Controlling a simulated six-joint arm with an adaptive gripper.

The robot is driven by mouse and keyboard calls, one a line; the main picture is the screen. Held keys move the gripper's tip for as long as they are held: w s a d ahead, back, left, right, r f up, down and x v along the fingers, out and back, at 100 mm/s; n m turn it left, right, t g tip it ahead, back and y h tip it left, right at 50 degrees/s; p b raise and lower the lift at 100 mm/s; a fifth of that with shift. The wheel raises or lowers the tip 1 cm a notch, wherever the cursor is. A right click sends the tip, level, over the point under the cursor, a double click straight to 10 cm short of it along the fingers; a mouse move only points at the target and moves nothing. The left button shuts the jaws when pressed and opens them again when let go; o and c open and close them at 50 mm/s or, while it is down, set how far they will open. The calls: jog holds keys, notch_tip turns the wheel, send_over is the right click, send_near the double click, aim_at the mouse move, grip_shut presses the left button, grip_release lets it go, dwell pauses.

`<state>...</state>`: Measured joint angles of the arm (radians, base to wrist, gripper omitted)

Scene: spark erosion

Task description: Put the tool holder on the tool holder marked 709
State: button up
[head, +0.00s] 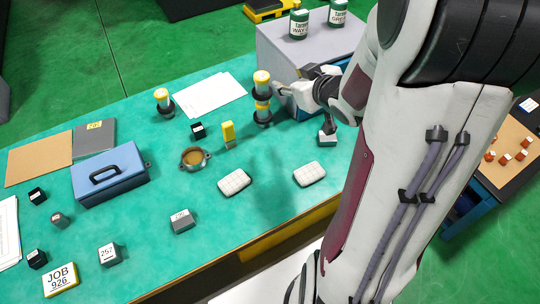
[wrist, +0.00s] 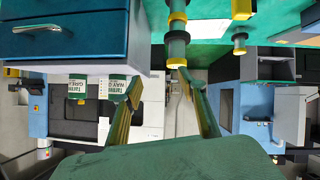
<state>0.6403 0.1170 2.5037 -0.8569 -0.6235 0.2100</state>
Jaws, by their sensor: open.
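Two tool holders stand one on top of the other near the table's back edge in the head view. The upper tool holder (head: 262,77) has a pale and yellow top and a black flange; it appears upright on the lower tool holder (head: 263,115). Another tool holder (head: 162,97) stands apart to the left. No 709 mark is readable. My gripper (head: 281,90) is open, just right of the stack at about the upper holder's height. In the wrist view, my gripper (wrist: 160,82) has its fingers spread, with the stack (wrist: 177,45) beyond the tips. I cannot tell whether they touch.
A yellow block (head: 228,133), a small black block (head: 198,130) and a round brown-filled dish (head: 194,158) lie in front of the stack. White paper (head: 208,95) lies behind. A grey cabinet (head: 300,50) carrying green-labelled containers stands behind my gripper. A blue case (head: 110,175) is left.

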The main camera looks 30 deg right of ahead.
jog(key=s+a+r+m+g+h, duration=0.2)
jog(key=s+a+r+g, duration=0.1)
jog(key=s+a+r, duration=0.3)
jog(key=s+a+r+g+y, duration=0.2)
jog(key=s+a+g+y, duration=0.1)
jog(key=s+a, duration=1)
jog(key=s, duration=0.4)
jog(key=shift+a, duration=0.15)
